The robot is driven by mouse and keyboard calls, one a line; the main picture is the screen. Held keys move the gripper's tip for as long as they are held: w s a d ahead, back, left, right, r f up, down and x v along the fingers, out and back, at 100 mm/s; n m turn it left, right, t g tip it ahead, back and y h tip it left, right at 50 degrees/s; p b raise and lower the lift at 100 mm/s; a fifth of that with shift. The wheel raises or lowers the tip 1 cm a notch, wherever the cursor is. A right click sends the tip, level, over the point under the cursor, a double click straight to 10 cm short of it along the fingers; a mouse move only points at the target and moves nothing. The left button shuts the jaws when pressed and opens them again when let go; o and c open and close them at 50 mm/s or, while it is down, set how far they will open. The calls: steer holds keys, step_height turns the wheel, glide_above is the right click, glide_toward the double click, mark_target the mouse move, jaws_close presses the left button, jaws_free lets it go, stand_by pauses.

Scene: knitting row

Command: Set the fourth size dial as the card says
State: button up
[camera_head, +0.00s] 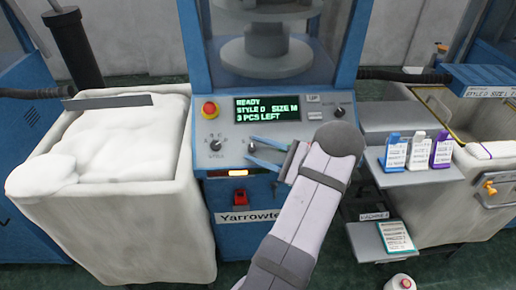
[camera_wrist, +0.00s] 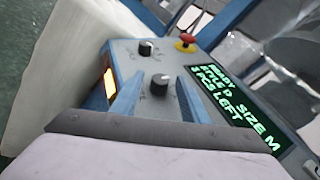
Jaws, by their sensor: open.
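The blue machine's panel shows a dial (camera_head: 251,147), also in the wrist view (camera_wrist: 159,84). My gripper (camera_head: 252,149) has its blue fingers open, pointing at this dial; in the wrist view the dial shows between the fingertips (camera_wrist: 157,92). I cannot tell whether they touch it. A second dial (camera_head: 215,145) sits to its left and is also in the wrist view (camera_wrist: 145,48). The display (camera_head: 267,107) reads READY, STYLE D, SIZE M, 3 PCS LEFT. The dial markings are too small to read.
A red stop button (camera_head: 210,109) is at the panel's upper left, and a small knob (camera_head: 339,112) at its right. A pale bin (camera_head: 115,215) stands at left. Labelled bottles (camera_head: 418,150) stand on a shelf at right. A green-edged card (camera_head: 396,237) lies below them.

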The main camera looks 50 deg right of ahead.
steer(key=shift+c, duration=0.2)
jaws_close()
steer(key=shift+f+m+t+h, duration=0.1)
steer(key=shift+m+t+h, duration=0.2)
steer(key=shift+h, duration=0.1)
steer(key=m+h, duration=0.1)
steer(key=h, duration=0.1)
steer(key=m+t+h+b, duration=0.1)
steer(key=m+h, duration=0.1)
steer(key=a+m+h+b, duration=0.1)
steer(key=m+h, duration=0.1)
steer(key=shift+f+t, duration=0.25)
steer(key=shift+t, duration=0.15)
steer(key=m+h, duration=0.1)
steer(key=m+h+b, duration=0.1)
steer(key=m+h, duration=0.1)
steer(key=shift+w+a+m+h, duration=0.15)
steer(key=shift+m+h, duration=0.15)
steer(key=shift+m+g+h, duration=0.4)
steer(key=shift+m+h, duration=0.9)
steer(key=shift+h, duration=0.2)
steer(key=shift+m+h, duration=0.3)
